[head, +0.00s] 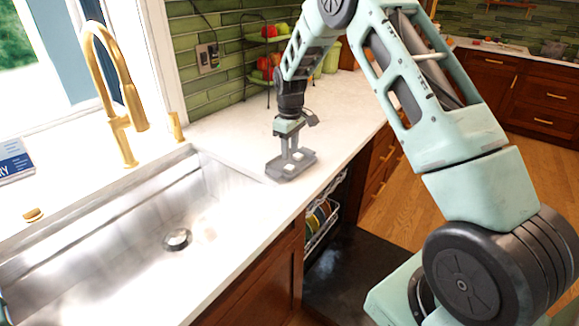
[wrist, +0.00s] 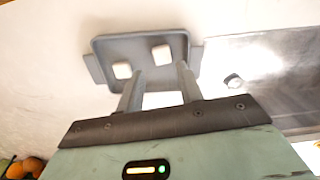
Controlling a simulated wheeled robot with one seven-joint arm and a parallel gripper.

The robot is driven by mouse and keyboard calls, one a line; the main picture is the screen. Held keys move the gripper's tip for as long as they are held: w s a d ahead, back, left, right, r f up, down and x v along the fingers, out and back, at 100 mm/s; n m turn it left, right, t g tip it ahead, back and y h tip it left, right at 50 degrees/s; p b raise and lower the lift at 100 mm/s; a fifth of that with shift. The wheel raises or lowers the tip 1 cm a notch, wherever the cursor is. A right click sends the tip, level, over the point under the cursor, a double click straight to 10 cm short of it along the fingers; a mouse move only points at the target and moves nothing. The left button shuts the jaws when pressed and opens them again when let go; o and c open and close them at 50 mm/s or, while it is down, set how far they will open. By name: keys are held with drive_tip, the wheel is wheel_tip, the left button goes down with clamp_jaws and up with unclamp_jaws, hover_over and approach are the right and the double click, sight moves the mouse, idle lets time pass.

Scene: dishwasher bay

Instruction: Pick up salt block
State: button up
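Two small white blocks with rounded corners lie apart on a grey tray (wrist: 110,46) with side handles. In the wrist view, one white block (wrist: 161,55) shows in line with the gap between my fingertips, and the other white block (wrist: 122,70) is to the left of my left finger. They look alike, so I cannot tell which is the salt block. My gripper (wrist: 160,70) is open and points down at the tray, with nothing seen between its fingers. In the head view, my gripper (head: 290,150) is over the grey tray (head: 278,173); whether it touches is unclear.
The tray rests on the white counter (head: 235,125) near its front edge. A steel sink (head: 110,245) with a gold faucet (head: 125,120) is to the left. A tiered fruit stand (head: 262,70) stands behind. An open dishwasher rack (head: 322,222) with plates is below.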

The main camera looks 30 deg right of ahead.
sight(289, 166)
drive_tip(key=shift+a+f+p, duration=0.15)
drive_tip(key=shift+f+p, duration=1.05)
drive_tip(key=shift+f, duration=1.55)
drive_tip(key=shift+c, duration=0.3)
drive_tip(key=c, duration=0.7)
